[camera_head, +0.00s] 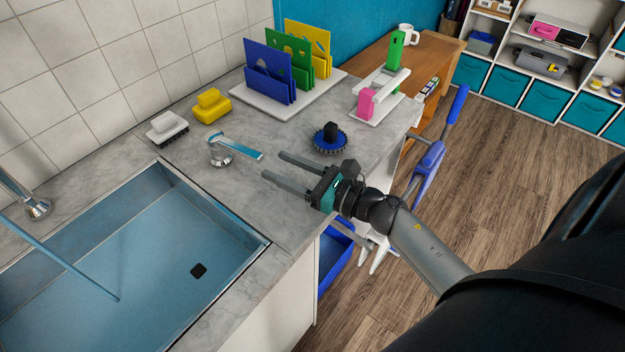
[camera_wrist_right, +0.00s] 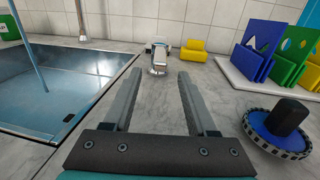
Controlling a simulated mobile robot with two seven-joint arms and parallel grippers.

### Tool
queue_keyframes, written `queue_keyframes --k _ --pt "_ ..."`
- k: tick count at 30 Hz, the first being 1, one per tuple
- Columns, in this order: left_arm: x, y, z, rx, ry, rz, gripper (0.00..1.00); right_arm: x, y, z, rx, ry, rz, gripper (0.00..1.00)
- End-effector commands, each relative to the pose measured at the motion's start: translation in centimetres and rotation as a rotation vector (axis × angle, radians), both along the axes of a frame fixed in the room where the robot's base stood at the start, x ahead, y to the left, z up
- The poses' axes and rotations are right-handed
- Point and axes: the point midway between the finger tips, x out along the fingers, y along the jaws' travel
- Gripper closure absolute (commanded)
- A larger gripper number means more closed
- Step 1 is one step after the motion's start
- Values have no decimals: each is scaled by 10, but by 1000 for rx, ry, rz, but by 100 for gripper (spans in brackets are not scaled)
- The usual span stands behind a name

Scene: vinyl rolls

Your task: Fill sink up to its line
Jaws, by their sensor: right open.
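The sink (camera_head: 255,247) is a steel basin in the counter at the left, also in the wrist view (camera_wrist_right: 118,62). A thin blue stream (camera_head: 70,268) runs down into it, and its inside looks bluish. A black square drain or plug (camera_head: 198,270) shows on its floor. No fill line can be made out. A chrome tap lever with a blue-topped handle (camera_head: 236,147) stands on the counter right of the sink; it shows ahead in the wrist view (camera_wrist_right: 158,57). My right gripper (camera_head: 273,164) is open and empty over the counter, pointing toward the lever, apart from it. My left gripper is out of view.
A white brush (camera_head: 166,128) and yellow block (camera_head: 212,106) sit behind the lever. A dark round knob-like tool (camera_head: 330,139) stands beyond my gripper. Coloured racks (camera_head: 288,62) fill a white tray at the back. A blue bin (camera_head: 336,258) is below the counter.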

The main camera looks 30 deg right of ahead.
Motion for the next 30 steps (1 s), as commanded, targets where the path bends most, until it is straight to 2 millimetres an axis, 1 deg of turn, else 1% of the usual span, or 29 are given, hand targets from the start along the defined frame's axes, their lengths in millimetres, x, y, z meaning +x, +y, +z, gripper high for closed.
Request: queue_keyframes --k 1,6,12,17,30 --pt "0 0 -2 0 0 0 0 -10 -4 -2 -2 4 0 43" --pt "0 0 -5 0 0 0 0 -34 -18 -2 -1 3 -1 43" --pt "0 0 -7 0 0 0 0 -53 -27 -1 0 1 0 43" --pt "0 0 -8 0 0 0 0 -58 -30 0 -1 0 0 43" --pt "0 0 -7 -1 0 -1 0 -58 -30 0 -1 0 0 43"
